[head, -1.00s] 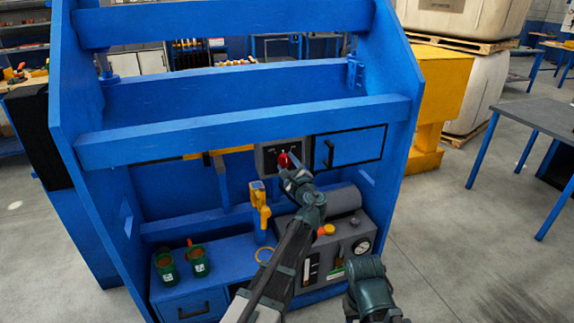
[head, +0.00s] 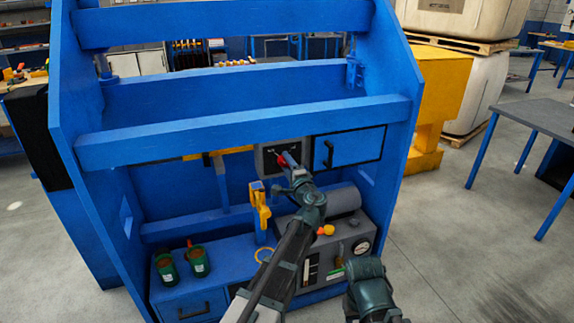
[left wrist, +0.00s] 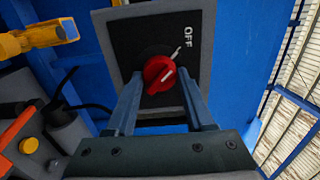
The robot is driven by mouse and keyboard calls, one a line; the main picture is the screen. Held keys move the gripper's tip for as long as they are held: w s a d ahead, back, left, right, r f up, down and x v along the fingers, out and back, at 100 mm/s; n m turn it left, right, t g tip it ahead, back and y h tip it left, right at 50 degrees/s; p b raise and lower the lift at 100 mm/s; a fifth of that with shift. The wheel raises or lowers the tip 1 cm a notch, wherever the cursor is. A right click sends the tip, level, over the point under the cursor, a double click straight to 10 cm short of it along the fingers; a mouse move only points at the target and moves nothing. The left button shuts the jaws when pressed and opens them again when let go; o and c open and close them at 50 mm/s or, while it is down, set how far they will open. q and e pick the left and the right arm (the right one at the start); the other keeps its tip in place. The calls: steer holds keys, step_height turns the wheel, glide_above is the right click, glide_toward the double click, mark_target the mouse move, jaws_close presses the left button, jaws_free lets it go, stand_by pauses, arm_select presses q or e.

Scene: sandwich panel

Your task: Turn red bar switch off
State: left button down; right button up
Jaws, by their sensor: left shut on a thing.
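The red bar switch (head: 282,159) sits on a small grey-edged black panel (head: 268,156) on the blue bench. In the left wrist view the round red knob (left wrist: 156,72) carries a white mark slanting up and right, roughly towards the white tick beside the "OFF" label (left wrist: 187,38). My left gripper (head: 284,163) is at the panel. Its two fingers (left wrist: 161,82) stand on either side of the knob and are shut on it. Finger contact is partly hidden in the head view. Only a dark link of my right arm shows; its fingers are out of view.
A blue door with a black frame (head: 348,149) is just right of the panel. A yellow tool (head: 260,208) stands at lower left of it. A grey machine (head: 350,225) with a gauge and green cups (head: 198,262) are below. A blue beam (head: 240,130) runs above.

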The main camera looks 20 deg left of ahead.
arm_select(q)
steer(key=shift+s, duration=0.1)
stand_by(0.3)
steer(key=shift+c, duration=1.4)
jaws_free()
steer(key=v, duration=1.3)
steer(key=shift+s+d, duration=0.25)
steer(key=shift+s, duration=0.05)
